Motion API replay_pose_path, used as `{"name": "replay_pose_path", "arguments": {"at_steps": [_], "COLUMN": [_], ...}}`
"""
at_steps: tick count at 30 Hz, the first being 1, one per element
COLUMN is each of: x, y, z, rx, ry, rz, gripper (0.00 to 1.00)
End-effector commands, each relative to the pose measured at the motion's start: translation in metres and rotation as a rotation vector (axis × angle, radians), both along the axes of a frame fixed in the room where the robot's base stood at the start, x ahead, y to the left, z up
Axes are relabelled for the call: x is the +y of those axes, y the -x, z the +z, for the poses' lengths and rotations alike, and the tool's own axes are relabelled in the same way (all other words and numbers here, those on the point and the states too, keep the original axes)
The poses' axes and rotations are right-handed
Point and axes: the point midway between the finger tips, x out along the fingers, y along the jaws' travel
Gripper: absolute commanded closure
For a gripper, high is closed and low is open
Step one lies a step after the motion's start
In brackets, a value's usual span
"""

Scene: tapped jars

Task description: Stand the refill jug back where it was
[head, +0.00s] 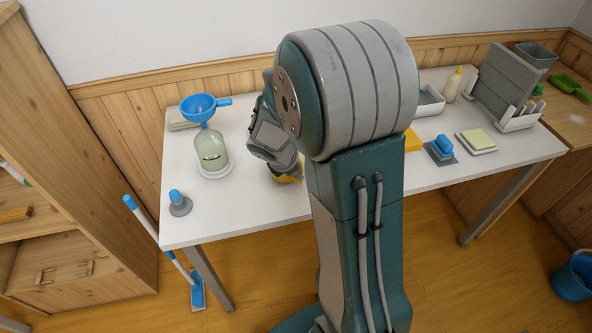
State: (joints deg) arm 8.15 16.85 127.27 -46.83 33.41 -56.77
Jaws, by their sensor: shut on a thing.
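My gripper (286,178) is in the middle of the white table, low over its top and partly covered by my own arm. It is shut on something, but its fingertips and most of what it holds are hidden. A yellow and dark part shows at its lower end; I cannot tell whether this belongs to the gripper or to the held thing. I cannot make out the refill jug for certain. To the left, a clear jar (211,150) with pale green contents stands upright on a white round base (214,171). A blue funnel (199,108) sits on its top.
A blue-knobbed grey piece (179,204) stands at the table's front left. A yellow block (412,141), blue-topped piece (441,148), green pad (476,140), cream bottle (453,85) and rack (517,119) are at right. The table's (235,217) front left is mostly clear.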

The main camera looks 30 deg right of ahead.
Motion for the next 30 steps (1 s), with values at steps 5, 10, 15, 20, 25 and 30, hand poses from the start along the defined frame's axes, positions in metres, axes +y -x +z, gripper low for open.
{"name": "replay_pose_path", "arguments": {"at_steps": [5, 10, 15, 20, 25, 30], "x": [0.0000, 0.0000, 0.0000, 0.0000, 0.0000, 0.0000], "y": [-0.0002, -0.0003, -0.0003, -0.0004, -0.0005, -0.0005], "z": [-0.0016, -0.0035, -0.0053, -0.0070, -0.0076, -0.0075], "rx": [-0.001, 0.000, -0.001, -0.001, -0.001, -0.001], "ry": [0.000, 0.000, 0.000, 0.000, 0.000, 0.000], "rz": [0.000, -0.001, -0.002, 0.000, 0.000, 0.000], "gripper": [1.00, 1.00, 1.00, 1.00, 1.00, 0.61]}}
